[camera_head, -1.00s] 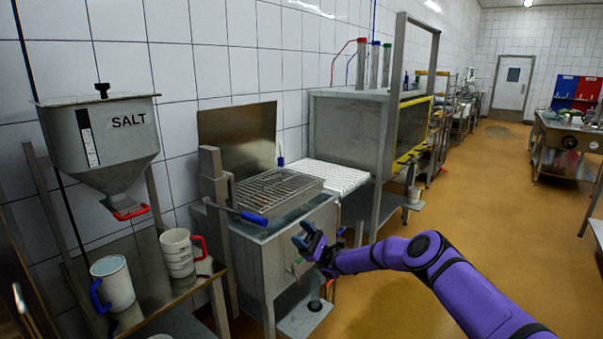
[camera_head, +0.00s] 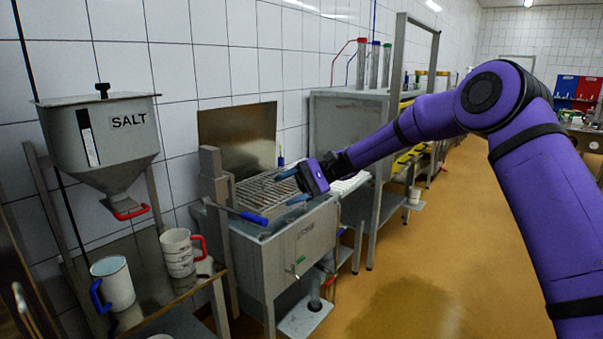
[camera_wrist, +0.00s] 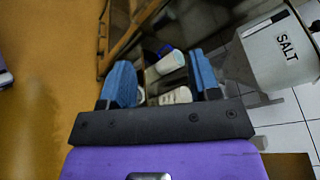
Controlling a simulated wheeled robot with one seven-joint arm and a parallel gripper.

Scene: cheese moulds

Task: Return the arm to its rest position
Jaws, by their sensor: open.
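My purple arm reaches in from the right in the head view. White mugs show in the distance beyond the fingers.
A salt hopper (camera_head: 103,145) hangs at the left above a steel table (camera_head: 150,262). A steel-framed machine (camera_head: 345,125) stands behind my gripper. The floor (camera_head: 430,270) is clear.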

